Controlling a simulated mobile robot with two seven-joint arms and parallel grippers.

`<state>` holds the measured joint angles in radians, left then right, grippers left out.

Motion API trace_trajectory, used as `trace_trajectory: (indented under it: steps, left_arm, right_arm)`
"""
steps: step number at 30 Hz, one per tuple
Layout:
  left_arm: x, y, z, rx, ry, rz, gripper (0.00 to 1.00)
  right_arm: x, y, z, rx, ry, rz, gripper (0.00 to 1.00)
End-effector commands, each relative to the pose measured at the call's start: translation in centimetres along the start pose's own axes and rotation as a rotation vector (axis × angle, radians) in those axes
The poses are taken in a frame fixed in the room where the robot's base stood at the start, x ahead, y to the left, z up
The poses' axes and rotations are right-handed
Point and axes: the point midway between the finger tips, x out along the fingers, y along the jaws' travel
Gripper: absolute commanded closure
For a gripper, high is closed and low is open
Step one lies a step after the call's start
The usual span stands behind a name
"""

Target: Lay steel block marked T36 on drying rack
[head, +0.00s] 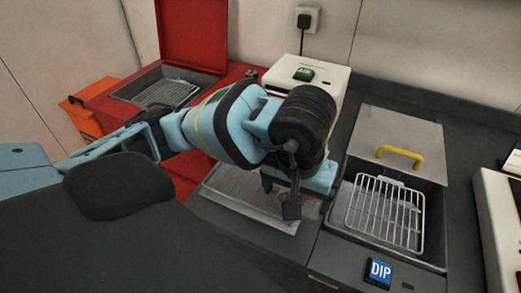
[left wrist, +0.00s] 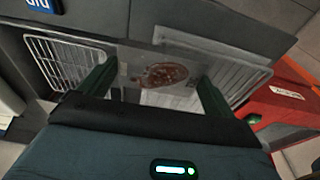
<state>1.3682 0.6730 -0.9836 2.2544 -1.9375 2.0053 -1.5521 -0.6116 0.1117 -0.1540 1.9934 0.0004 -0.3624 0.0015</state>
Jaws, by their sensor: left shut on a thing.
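My left gripper (head: 291,197) points down over the right part of a flat wire rack in a shallow tray (head: 236,190). In the left wrist view its two dark fingers (left wrist: 156,78) are shut on the steel block (left wrist: 163,74), a grey piece with a brown rusty patch. I cannot read a mark on it. In the head view the gripper hides most of the block. The same flat rack (left wrist: 236,74) shows to the right of the fingers in the left wrist view. I cannot tell whether the block touches the rack. My right gripper is not in view.
Right of the flat rack is a tank with a wire basket (head: 385,213), a lid with yellow handle (head: 400,156) and a blue DIP button (head: 379,272). A white box with green button (head: 304,74) stands behind. A red washer (head: 193,35) is at the back left.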

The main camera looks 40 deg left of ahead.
Motion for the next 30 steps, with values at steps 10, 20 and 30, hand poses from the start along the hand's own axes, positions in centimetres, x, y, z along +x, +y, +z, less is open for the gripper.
trace_trajectory:
  steps: [10,20,30]
  left_arm:
    - [-0.3,0.2,0.1,0.01,0.004,0.003,0.65]
    - [0.5,-2.4,-2.9,0.001,0.002,-0.001,0.65]
    - [1.8,-6.9,-8.1,0.003,0.006,0.0,0.65]
  right_arm:
    - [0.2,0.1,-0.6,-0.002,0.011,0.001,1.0]
    - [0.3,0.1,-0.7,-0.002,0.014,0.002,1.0]
    - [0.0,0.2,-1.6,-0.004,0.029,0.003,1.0]
